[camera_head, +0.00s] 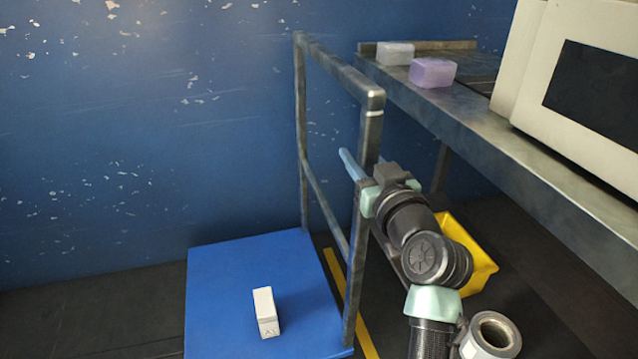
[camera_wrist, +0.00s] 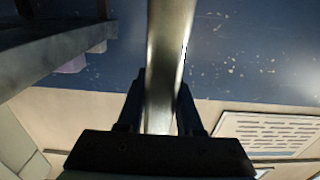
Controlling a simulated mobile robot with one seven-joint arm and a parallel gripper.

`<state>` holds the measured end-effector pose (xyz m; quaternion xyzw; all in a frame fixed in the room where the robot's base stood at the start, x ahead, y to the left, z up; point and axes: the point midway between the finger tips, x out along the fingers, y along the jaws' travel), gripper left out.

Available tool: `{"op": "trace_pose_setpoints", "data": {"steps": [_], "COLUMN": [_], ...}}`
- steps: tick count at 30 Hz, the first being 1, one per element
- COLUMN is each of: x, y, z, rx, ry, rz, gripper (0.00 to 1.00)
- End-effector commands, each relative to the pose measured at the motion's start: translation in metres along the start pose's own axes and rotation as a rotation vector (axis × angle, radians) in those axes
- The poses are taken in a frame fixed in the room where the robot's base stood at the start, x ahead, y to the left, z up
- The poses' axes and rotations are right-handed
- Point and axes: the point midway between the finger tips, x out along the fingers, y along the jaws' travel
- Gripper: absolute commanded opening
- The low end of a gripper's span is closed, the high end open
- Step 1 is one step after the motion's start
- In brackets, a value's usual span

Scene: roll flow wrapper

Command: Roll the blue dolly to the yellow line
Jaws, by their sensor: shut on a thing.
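The blue dolly (camera_head: 225,285) stands on the dark floor against the blue wall, with a grey metal push frame rising from its right side. The yellow line (camera_head: 358,322) runs along the floor just right of the deck, seen partly through and behind the frame. My gripper (camera_head: 352,166) is shut on the near upright of the frame, below the top bar. In the wrist view the metal post (camera_wrist: 165,75) passes between the two fingers (camera_wrist: 160,112). A white box (camera_head: 265,310) marked A1 stands on the deck. The dolly's wheels are hidden.
A metal table (camera_head: 480,122) extends along the right, with a white block (camera_head: 395,53), a purple block (camera_head: 432,72) and a white machine (camera_head: 580,70) on it. A yellow bin (camera_head: 478,266) sits on the floor beneath, partly behind my arm. Floor shows left of the dolly.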

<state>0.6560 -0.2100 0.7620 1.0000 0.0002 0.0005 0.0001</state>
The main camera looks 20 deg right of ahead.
Motion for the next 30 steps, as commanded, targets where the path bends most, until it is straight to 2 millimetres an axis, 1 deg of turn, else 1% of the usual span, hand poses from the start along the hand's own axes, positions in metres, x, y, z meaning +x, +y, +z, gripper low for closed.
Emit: {"op": "trace_pose_setpoints", "data": {"steps": [1, 3, 6, 10, 13, 18, 28, 29, 30], "x": [-0.001, -0.001, -0.001, -0.001, -0.001, -0.001, -0.001, -0.001, -0.001], "y": [0.017, 0.031, 0.047, 0.063, 0.070, 0.076, 0.079, 0.079, 0.079], "z": [0.006, 0.005, 0.004, 0.003, 0.002, 0.002, 0.000, 0.000, 0.000], "rx": [0.000, 0.000, -0.001, 0.000, 0.000, 0.000, -0.001, -0.001, -0.001], "ry": [0.001, 0.001, 0.000, -0.001, -0.001, -0.004, -0.002, -0.001, -0.001], "rz": [0.011, 0.010, 0.009, 0.007, 0.005, 0.005, 0.011, 0.012, 0.012], "gripper": [0.00, 0.00, 0.00, 0.00, 0.00, 0.00, 0.00, 0.37, 0.44]}}
